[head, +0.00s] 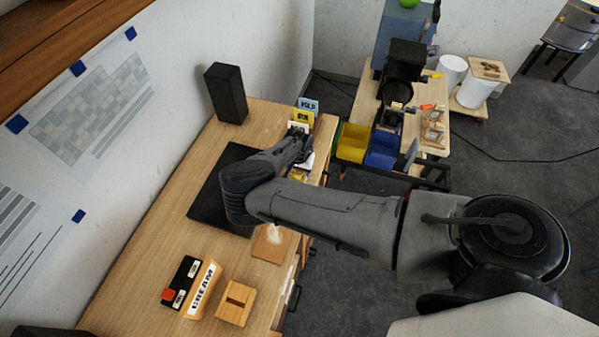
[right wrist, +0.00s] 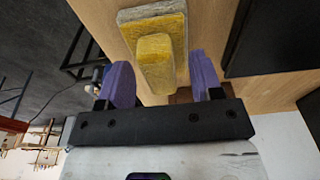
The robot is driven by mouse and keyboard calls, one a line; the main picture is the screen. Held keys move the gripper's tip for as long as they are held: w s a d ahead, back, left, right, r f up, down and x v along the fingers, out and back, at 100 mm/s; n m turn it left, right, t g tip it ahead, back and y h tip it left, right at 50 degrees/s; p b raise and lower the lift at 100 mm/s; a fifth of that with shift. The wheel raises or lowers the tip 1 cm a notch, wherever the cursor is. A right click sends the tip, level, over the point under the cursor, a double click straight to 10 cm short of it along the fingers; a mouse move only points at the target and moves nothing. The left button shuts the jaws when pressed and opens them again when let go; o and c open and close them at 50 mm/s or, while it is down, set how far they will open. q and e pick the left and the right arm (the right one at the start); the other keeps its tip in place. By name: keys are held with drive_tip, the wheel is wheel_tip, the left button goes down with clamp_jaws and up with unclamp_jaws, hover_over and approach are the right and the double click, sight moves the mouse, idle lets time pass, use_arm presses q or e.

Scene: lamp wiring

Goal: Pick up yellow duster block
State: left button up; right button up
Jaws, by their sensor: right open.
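The yellow duster block (right wrist: 155,62) shows in the right wrist view, a yellow grip on a wider yellow and grey pad, lying on the wooden table. In the head view only a small yellow patch of it (head: 298,176) seems to show beside my right gripper (head: 303,158). My right gripper is open, with its two purple fingers (right wrist: 160,78) apart. In the right wrist view the near end of the grip appears between the fingers, with a gap on both sides. The height of the fingers above it is hard to tell. My left gripper is not in view.
A black mat (head: 208,205) lies on the table, with a black speaker-like box (head: 226,93) at the back. Upright labelled cards (head: 308,105) stand near the gripper. A CREAM block (head: 202,290) and a wooden holder (head: 236,303) are at the front. Yellow (head: 353,143) and blue (head: 384,149) bins stand beyond.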

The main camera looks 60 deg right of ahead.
drive_tip(key=shift+f, duration=0.1)
drive_tip(key=c, duration=1)
drive_tip(key=shift+r, duration=0.55)
drive_tip(key=r, duration=0.1)
drive_tip(key=s+r+b, duration=0.1)
drive_tip(key=r, duration=0.1)
drive_tip(key=shift+s+d+r, duration=0.1)
drive_tip(key=shift+d+r, duration=0.05)
drive_tip(key=shift+r, duration=0.15)
drive_tip(key=s+d+r+b, duration=0.2)
drive_tip(key=s+r, duration=0.4)
drive_tip(key=s, duration=0.4)
drive_tip(key=shift+d+r, duration=0.2)
